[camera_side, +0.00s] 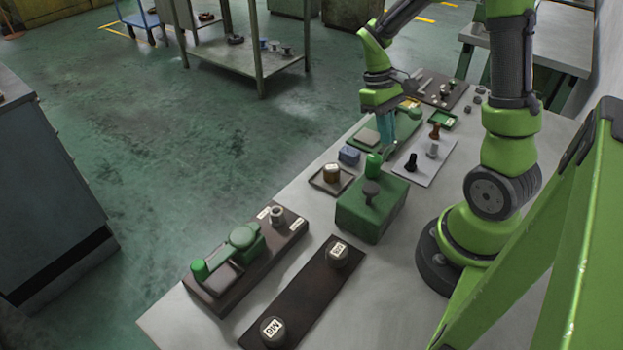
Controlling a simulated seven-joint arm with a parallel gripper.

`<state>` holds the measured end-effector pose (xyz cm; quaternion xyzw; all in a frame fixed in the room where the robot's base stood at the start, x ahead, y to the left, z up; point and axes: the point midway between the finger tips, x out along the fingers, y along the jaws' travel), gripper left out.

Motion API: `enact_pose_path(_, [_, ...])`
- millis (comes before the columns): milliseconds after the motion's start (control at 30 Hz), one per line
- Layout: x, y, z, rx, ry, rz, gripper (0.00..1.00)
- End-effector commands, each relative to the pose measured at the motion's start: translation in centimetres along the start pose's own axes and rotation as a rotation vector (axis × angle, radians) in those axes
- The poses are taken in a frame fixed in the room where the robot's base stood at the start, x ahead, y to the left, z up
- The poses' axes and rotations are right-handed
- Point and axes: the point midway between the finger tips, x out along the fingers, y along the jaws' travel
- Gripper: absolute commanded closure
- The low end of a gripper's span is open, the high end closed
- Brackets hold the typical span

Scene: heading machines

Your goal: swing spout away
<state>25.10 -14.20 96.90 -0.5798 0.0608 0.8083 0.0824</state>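No part is plainly marked as the spout, and I cannot tell which one it is. A green machine (242,240) with a swing-like arm and an upright green knob sits on a dark base at the front left of the bench. A green box (362,218) with a dark round knob on top stands mid-bench, with a green rounded post (374,166) at its far side. My gripper (388,150) points down with teal fingers, behind that post and over the near part of a second green machine (367,139). The fingers look close together; their gap and any contact are unclear.
A dark plate (303,292) with two labelled weights lies at the front. A small tray (331,180) with a brown jar, a blue block (349,155) and a pale sheet (428,172) with pieces lie near the box. A dark board (437,88) lies at the far end.

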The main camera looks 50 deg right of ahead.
Motion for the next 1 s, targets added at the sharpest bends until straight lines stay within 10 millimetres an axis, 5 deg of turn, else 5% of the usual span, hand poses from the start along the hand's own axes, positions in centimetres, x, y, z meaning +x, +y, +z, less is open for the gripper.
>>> enact_pose_path(167, [0.5, 0.0, 0.4, 0.005, -0.031, -0.005, 1.00])
enact_pose_path(367, [-0.8, 0.0, -2.5, 0.003, -0.015, -0.001, 1.00])
enact_pose_path(433, [-1.6, 0.0, -4.0, 0.002, -0.006, 0.001, 1.00])
enact_pose_path(700, [-8.3, -0.1, -3.9, 0.002, 0.002, 0.001, 1.00])
enact_pose_path(1000, [-11.4, -0.1, -3.9, 0.010, 0.001, 0.001, 1.00])
